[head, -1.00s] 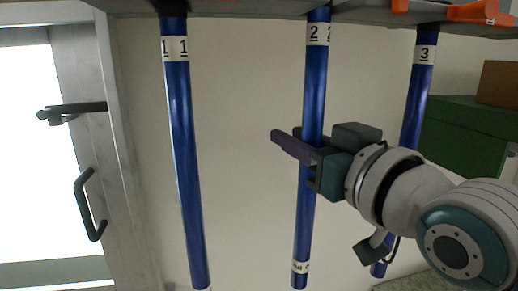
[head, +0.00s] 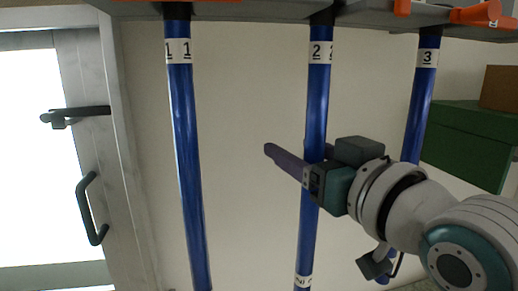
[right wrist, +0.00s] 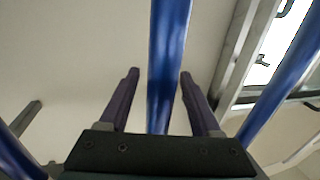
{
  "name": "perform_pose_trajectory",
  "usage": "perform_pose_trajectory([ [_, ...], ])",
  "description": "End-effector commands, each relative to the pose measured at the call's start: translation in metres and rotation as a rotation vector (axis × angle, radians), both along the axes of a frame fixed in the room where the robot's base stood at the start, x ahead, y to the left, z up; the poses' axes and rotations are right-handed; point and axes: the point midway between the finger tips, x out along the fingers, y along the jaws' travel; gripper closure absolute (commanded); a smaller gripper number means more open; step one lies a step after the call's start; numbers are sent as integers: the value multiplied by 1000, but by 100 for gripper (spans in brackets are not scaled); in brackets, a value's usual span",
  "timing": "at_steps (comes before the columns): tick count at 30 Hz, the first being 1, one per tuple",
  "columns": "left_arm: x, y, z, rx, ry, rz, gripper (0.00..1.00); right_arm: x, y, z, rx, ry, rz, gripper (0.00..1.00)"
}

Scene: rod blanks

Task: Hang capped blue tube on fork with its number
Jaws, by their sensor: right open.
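Three blue tubes hang upright in a row from dark holders under a grey ledge. White labels read 1 on the left tube (head: 186,130), 2 on the middle tube (head: 317,105) and 3 on the right tube (head: 420,105). The middle tube has another white label near its lower end. My right gripper (head: 296,158) is open, with the middle tube between its fingers. The right wrist view shows the fingers (right wrist: 159,74) on either side of this tube (right wrist: 168,60), with gaps visible. The far finger is mostly hidden in the head view. The left gripper is out of view.
The grey ledge (head: 260,10) runs across the top, with orange parts (head: 475,14) at its right. A green box (head: 468,142) with a brown box (head: 500,88) on it stands at right. A door with a dark handle (head: 90,208) is at left.

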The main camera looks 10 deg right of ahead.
Motion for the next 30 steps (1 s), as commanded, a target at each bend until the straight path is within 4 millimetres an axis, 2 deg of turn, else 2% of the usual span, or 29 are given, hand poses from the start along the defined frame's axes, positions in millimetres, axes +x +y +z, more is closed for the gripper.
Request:
perform_pose_trajectory([
  [8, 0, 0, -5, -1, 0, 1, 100, -9, -3, -2, 0, 0, 0, 35],
  [18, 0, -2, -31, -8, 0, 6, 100, -63, -17, -5, 0, 1, 0, 35],
  [24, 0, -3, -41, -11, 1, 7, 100, -88, -23, -3, -1, 1, 0, 35],
  [27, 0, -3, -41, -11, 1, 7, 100, -95, -25, -2, -2, 9, -2, 35],
  [30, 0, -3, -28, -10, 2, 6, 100, -102, -28, -9, -26, 101, -17, 35],
])
